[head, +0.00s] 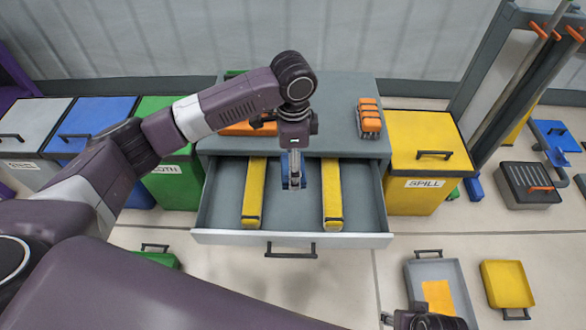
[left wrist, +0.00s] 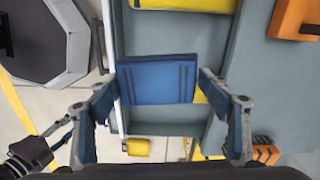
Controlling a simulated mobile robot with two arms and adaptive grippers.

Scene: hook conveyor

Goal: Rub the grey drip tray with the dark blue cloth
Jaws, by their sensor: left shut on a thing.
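The dark blue cloth (left wrist: 157,82) shows as a folded blue piece between the fingers of my left gripper (head: 293,183) in the left wrist view. My left gripper is shut on it and hangs above the open drawer, between two yellow pieces. In the head view only a little blue shows at the fingertips. The grey drip tray (head: 455,271) lies on the floor to the right of the drawer, well apart from my left gripper, with an orange sheet (head: 438,297) in it. My right gripper (head: 425,319) is partly visible at the bottom edge, near the tray; its fingers are unclear.
The grey drawer (head: 290,238) stands open below a cabinet top holding an orange item (head: 369,118). A yellow SPILL bin (head: 410,145) stands right of it, and grey, blue and green bins stand left. A yellow tray (head: 506,283) lies right of the grey tray. Floor between drawer and tray is clear.

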